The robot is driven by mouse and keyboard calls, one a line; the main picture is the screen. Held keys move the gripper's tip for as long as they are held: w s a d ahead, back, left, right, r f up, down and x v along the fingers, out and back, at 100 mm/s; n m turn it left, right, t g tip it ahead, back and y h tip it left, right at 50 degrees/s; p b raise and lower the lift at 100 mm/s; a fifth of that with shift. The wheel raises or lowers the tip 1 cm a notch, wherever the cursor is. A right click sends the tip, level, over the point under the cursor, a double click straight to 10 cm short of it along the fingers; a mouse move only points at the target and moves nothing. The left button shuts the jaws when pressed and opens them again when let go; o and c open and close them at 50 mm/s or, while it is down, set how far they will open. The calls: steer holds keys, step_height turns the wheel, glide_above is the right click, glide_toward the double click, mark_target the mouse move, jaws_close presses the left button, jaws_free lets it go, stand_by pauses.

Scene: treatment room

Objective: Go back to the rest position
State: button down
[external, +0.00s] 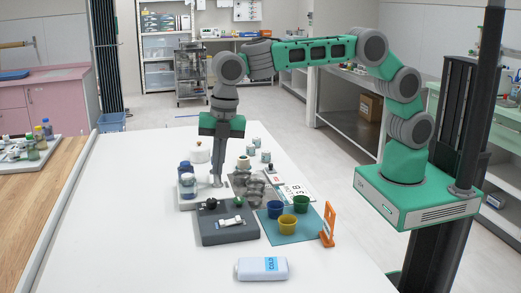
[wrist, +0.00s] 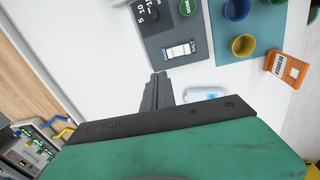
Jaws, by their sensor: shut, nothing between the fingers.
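My gripper (external: 217,182) points straight down over the white table, near the blue-lidded jars (external: 187,182) and behind the dark grey tray (external: 240,236). Its fingers are closed together with nothing between them. In the wrist view the shut fingertips (wrist: 158,76) show beside the grey tray's edge. My green arm reaches across from its base at the right, bent high over the table. Whether the fingertips touch anything is hard to tell.
A teal mat (external: 282,235) holds blue, yellow and green cups. An orange holder (external: 328,226) stands at its right. A white bottle (external: 262,269) lies at the table's front. White jars (external: 266,156) stand farther back. The table's left side is clear.

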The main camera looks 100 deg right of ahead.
steer(key=s+f+m, duration=0.2)
steer(key=f+m, duration=0.1)
steer(key=s+f+m, duration=0.1)
steer(key=f+m, duration=0.2)
steer(key=m, duration=0.1)
steer(key=s+f+m+g, duration=0.1)
steer(key=s+f+m, duration=0.1)
steer(key=f+m, duration=0.2)
steer(key=shift+s+d, duration=0.15)
steer(key=shift+s, duration=0.2)
steer(key=s+m, duration=0.1)
steer(key=s, duration=0.2)
steer(key=s+f+m, duration=0.1)
steer(key=s, duration=0.2)
steer(key=s+m+g, duration=0.1)
steer(key=s+m, duration=0.1)
steer(key=s, duration=0.1)
steer(key=shift+s+d+f, duration=0.25)
steer(key=shift+d+f, duration=0.15)
steer(key=s+d+r+m, duration=0.1)
steer(key=s+d+r, duration=0.15)
steer(key=s, duration=1.25)
step_height(320, 180, up, 9)
steer(key=t, duration=0.4)
steer(key=shift+s+m, duration=0.3)
steer(key=shift+m, duration=0.1)
